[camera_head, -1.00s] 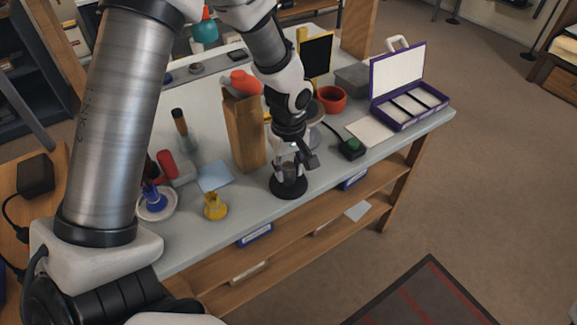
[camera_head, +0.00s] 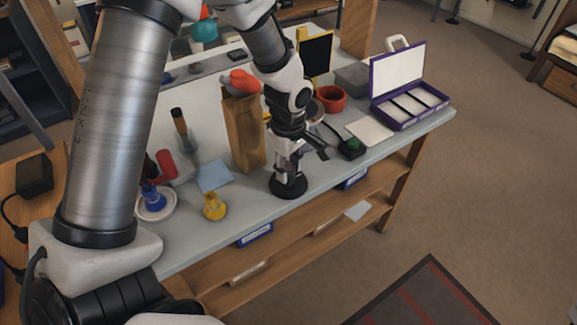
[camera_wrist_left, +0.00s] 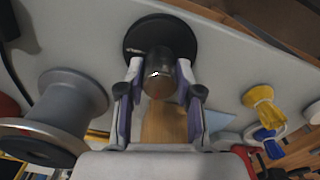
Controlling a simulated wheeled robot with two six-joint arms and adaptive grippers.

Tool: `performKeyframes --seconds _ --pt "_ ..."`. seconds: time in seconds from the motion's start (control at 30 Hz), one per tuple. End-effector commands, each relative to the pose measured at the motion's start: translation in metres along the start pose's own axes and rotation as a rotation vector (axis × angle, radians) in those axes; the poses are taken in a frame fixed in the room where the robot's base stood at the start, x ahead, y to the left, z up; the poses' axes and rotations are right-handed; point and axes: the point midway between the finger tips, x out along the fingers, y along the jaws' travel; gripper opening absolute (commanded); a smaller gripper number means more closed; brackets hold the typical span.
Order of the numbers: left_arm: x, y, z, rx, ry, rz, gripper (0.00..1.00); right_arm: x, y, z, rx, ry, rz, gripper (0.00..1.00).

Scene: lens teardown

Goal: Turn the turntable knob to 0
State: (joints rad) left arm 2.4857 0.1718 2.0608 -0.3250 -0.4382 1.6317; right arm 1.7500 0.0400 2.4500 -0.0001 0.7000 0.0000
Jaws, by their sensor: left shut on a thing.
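The turntable knob is a grey metallic upright cylinder (camera_wrist_left: 158,72) standing on a round black base (camera_wrist_left: 143,32) in the left wrist view. In the head view the black base (camera_head: 289,188) sits near the table's front edge. My left gripper (camera_head: 288,165) points down over it, and its fingers hide most of the knob there. In the left wrist view my left gripper (camera_wrist_left: 159,75) has one finger on each side of the knob and is shut on it. I cannot read any scale or 0 mark. My right gripper is not in view.
A yellow piece (camera_head: 214,206) and a saucer with a blue piece (camera_head: 155,205) lie to the left. A green-button box (camera_head: 352,148), red bowl (camera_head: 331,98) and purple case (camera_head: 405,85) stand to the right.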

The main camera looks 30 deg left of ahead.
Motion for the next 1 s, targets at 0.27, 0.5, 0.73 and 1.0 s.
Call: performKeyframes --seconds 0.27,0.5,0.73,1.0 --pt "0.000 0.000 0.000 0.001 0.000 0.000 0.60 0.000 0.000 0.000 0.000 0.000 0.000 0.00" --pt "0.000 0.000 0.000 0.002 0.000 0.000 0.60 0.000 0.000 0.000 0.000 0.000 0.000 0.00" --pt "-0.028 0.001 0.000 0.001 0.001 0.006 0.60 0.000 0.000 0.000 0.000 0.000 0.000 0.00" --pt "-0.096 0.001 0.000 0.001 0.000 0.006 0.60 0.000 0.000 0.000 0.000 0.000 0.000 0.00"
